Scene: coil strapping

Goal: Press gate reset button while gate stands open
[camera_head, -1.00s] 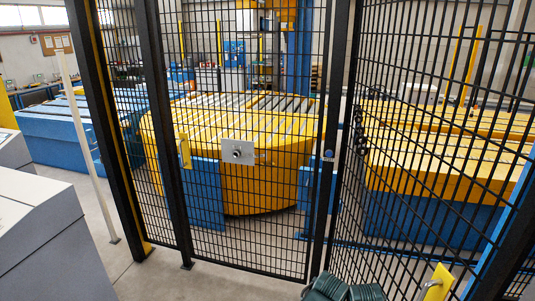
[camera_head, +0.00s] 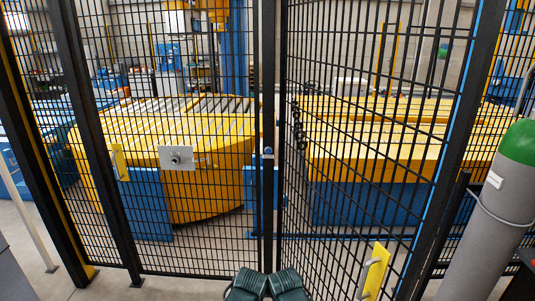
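A black mesh fence (camera_head: 205,215) stands in front of me. A mesh panel with a yellow handle (camera_head: 375,270) angles from the middle post (camera_head: 267,205) towards me on the right, like a gate leaf swung open. A grey plate with a dark round knob (camera_head: 177,158), button-like, is on the left mesh panel. A small blue round part (camera_head: 267,152) sits on the middle post. I cannot tell for sure which is the reset button.
A yellow round table with rollers (camera_head: 195,150) and a long yellow-and-blue machine (camera_head: 375,155) stand behind the mesh. A grey gas cylinder with a green top (camera_head: 490,215) stands at right.

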